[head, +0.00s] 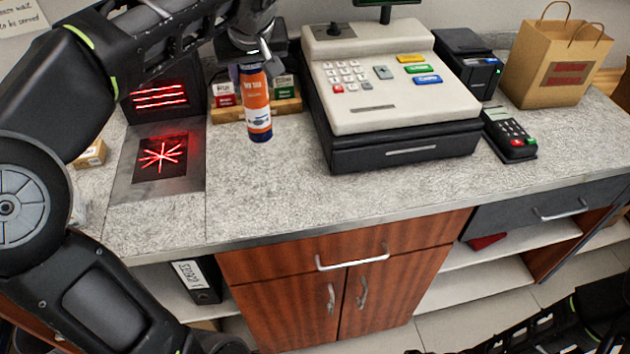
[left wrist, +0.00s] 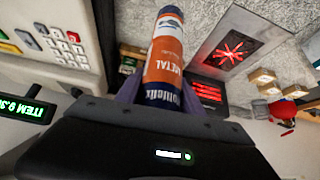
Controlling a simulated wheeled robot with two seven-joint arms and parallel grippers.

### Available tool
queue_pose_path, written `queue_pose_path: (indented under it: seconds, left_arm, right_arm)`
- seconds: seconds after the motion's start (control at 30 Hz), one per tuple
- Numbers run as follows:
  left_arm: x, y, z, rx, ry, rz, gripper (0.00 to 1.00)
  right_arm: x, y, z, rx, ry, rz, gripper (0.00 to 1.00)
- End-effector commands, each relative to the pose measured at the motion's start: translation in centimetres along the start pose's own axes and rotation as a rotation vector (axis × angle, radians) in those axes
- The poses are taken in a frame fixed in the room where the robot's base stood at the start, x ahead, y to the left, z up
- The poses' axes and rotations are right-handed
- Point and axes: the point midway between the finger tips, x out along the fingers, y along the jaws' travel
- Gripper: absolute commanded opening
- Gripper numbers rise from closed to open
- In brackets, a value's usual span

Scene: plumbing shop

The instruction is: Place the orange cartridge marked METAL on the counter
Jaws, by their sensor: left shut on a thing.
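The orange, white and blue cartridge (head: 256,100) is upright in the head view, over the counter (head: 300,203) to the left of the cash register. In the left wrist view the cartridge (left wrist: 166,52) shows the word METAL. My left gripper (head: 250,62) is shut on its upper end from above. In the left wrist view the gripper's fingers (left wrist: 160,92) are on both sides of it. I cannot tell whether its lower end touches the counter. My right gripper is not in view; only part of my right arm shows at the lower right.
The cash register (head: 400,90) stands right of the cartridge. A wooden rack (head: 284,106) with small boxes is just behind it. A scanner with red lines (head: 160,158) is to the left. A card terminal (head: 510,135) and paper bag (head: 556,65) are farther right. The counter's front strip is clear.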

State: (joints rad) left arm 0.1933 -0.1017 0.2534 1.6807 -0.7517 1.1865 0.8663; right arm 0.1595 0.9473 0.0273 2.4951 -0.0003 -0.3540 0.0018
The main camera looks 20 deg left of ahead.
Motion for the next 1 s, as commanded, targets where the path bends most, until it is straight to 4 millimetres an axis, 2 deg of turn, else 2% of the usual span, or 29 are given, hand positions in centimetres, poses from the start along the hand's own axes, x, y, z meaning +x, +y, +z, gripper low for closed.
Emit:
queue_pose_path:
  seconds: [0.07,0.47,0.57,0.83,1.0]
  left_arm:
    - [-0.2,-0.3,-0.6,-0.026,0.003,-0.016,0.0]
    - [-0.1,-0.3,-0.4,-0.043,0.003,-0.027,0.0]
    - [0.6,-0.4,0.1,-0.042,0.002,-0.029,0.0]
    - [4.3,-0.4,2.5,-0.041,0.001,-0.029,0.0]
    - [5.0,-0.3,2.9,-0.043,0.003,-0.027,0.0]
  right_arm:
    - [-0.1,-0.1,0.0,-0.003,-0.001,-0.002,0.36]
    - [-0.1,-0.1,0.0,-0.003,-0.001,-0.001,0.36]
    - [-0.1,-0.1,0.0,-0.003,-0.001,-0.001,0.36]
    - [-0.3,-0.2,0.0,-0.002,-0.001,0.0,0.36]
    - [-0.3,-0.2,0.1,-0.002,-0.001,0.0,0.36]
